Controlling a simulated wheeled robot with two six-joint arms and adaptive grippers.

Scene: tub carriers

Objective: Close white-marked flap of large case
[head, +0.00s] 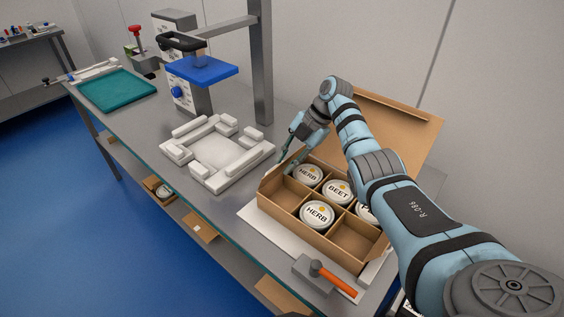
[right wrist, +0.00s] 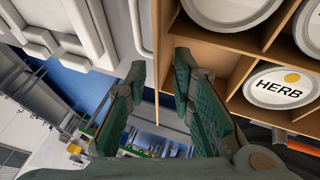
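The large case (head: 318,240) is an open brown cardboard box with dividers, at the right of the bench. A tall cardboard flap (head: 405,125) stands up at its back; my right arm covers part of it. I cannot make out a white mark on any flap. My right gripper (head: 286,167) is at the case's left end, pointing down. In the right wrist view, its green-padded fingers (right wrist: 160,64) are apart, with a thin cardboard edge (right wrist: 157,45) showing between them; contact cannot be told. My left gripper is out of view.
Lidded tubs (head: 317,213) stand in several case compartments; the front ones at left and right look empty. A white moulded fixture (head: 215,150) lies left of the case. An orange-handled tool (head: 332,279) lies in front. A press with a blue plate (head: 203,70) stands behind.

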